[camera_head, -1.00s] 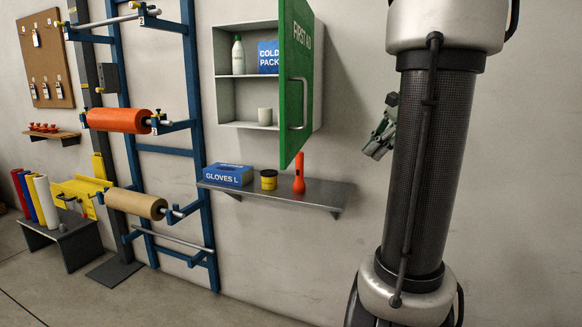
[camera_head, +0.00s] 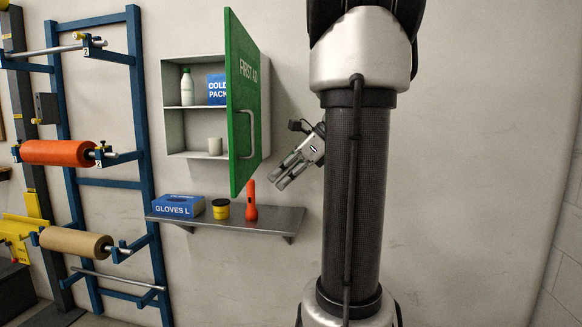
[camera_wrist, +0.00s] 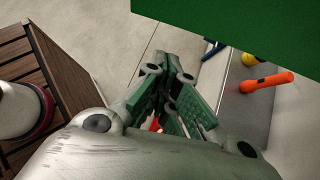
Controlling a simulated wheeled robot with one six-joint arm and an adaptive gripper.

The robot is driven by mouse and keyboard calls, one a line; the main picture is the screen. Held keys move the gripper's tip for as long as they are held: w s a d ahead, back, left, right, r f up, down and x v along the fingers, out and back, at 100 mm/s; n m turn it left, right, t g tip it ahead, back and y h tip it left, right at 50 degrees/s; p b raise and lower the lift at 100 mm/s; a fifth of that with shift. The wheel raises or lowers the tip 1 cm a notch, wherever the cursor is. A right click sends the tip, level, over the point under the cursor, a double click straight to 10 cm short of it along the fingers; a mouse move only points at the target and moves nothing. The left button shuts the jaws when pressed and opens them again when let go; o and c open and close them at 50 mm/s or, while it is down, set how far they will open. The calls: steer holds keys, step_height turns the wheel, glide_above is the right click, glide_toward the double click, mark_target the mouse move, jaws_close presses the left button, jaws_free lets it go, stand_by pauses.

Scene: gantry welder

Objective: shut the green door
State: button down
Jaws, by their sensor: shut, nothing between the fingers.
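The green door (camera_head: 244,100), marked FIRST AID, stands open on a white wall cabinet (camera_head: 195,152), hinged on the cabinet's right side and swung out toward me. A metal handle (camera_head: 253,133) is on the door's face. My gripper (camera_head: 281,183) is shut and empty, just right of the door and near the height of its lower edge, pointing down and left. It is apart from the door in the head view. In the wrist view, the door (camera_wrist: 240,22) fills the upper right, beyond my gripper (camera_wrist: 180,125); the handle is not visible there.
Below the cabinet, a grey shelf (camera_head: 270,219) holds a GLOVES L box (camera_head: 178,206), a yellow tub (camera_head: 221,208) and an orange flashlight (camera_head: 251,203). Inside the cabinet are a bottle (camera_head: 187,88), a COLD PACK box (camera_head: 217,89) and a cup (camera_head: 215,146). A blue rack (camera_head: 145,150) stands left.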

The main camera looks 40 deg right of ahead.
steer(key=w+a+f, duration=0.2)
steer(key=w+a, duration=0.2)
steer(key=shift+a+f, duration=0.15)
steer(key=shift+a, duration=0.15)
steer(key=shift+w, duration=0.15)
